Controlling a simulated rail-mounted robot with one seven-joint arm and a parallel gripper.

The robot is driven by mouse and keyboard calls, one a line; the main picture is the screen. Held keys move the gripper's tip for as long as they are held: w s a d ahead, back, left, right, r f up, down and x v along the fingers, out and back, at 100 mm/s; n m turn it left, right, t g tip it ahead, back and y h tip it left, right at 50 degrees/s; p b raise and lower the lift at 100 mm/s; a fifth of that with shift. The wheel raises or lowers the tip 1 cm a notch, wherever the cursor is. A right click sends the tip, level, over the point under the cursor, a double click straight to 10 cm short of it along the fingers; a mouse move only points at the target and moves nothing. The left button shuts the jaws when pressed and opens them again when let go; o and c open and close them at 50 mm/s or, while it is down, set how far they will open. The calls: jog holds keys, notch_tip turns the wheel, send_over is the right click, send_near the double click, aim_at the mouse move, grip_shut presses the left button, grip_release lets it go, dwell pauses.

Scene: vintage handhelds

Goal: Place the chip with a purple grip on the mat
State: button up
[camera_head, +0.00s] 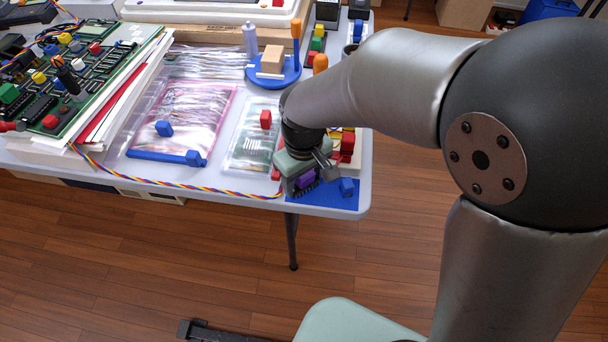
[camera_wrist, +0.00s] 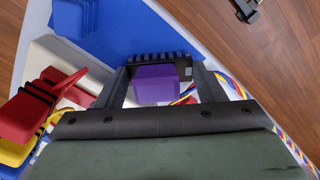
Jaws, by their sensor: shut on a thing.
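The chip with a purple grip (camera_wrist: 155,84) is between the fingers of my gripper (camera_wrist: 160,90) in the wrist view. Its black body with a row of pins shows beyond the purple block. In the head view my gripper (camera_head: 305,182) is at the table's front right corner, shut on the purple grip (camera_head: 305,181). The chip is over or at the left part of the blue mat (camera_head: 325,201); I cannot tell whether it touches. The mat also shows in the wrist view (camera_wrist: 135,32). A blue block (camera_head: 347,187) is on the mat's right side.
Red and yellow pieces (camera_wrist: 25,115) lie close beside my gripper. A clear bag with a red block (camera_head: 265,119) and a pink-edged bag (camera_head: 190,115) lie to the left. A multicoloured cable (camera_head: 220,190) runs along the table's front edge.

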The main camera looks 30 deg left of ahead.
jog(key=shift+f, duration=0.15)
jog(key=o, duration=0.7)
notch_tip(320, 180, up, 12)
jog(key=shift+r+p, duration=0.2)
jog(key=shift+p, duration=0.55)
